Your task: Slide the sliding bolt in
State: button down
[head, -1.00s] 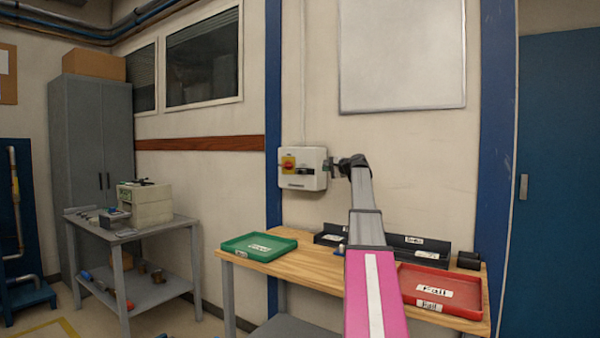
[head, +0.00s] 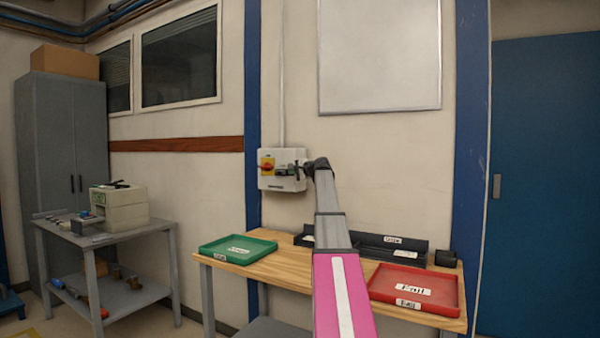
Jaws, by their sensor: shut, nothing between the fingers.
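A pale switch box (head: 268,184) hangs on the wall above the bench. A small dark fitting (head: 281,170), which looks like the sliding bolt, sits right of the knob. It is too small and too covered to tell how far in it stands. My arm reaches up from the bottom of the head view. My gripper (head: 295,168) is shut and empty, in front of the box's right part, close to the dark fitting. Whether it touches the fitting cannot be told.
Below the box stands a wooden bench (head: 289,257) with a green tray (head: 238,250), a red tray (head: 414,289) and a black rack (head: 390,249). A grey side table (head: 150,229) holds a beige device (head: 121,206). The wall around the box is clear.

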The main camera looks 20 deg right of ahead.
jog(key=x, duration=0.6)
jog(key=shift+r, duration=0.1)
jog(key=shift+w+a, duration=0.6)
jog(key=shift+w, duration=0.25)
jog(key=shift+w+a, duration=0.6)
jog(key=shift+w, duration=0.2)
jog(key=shift+s, duration=0.1)
send_near(281, 173)
jog(key=s, duration=0.1)
jog(key=s+r, duration=0.1)
jog(key=s, duration=0.1)
jog(key=shift+d, duration=0.1)
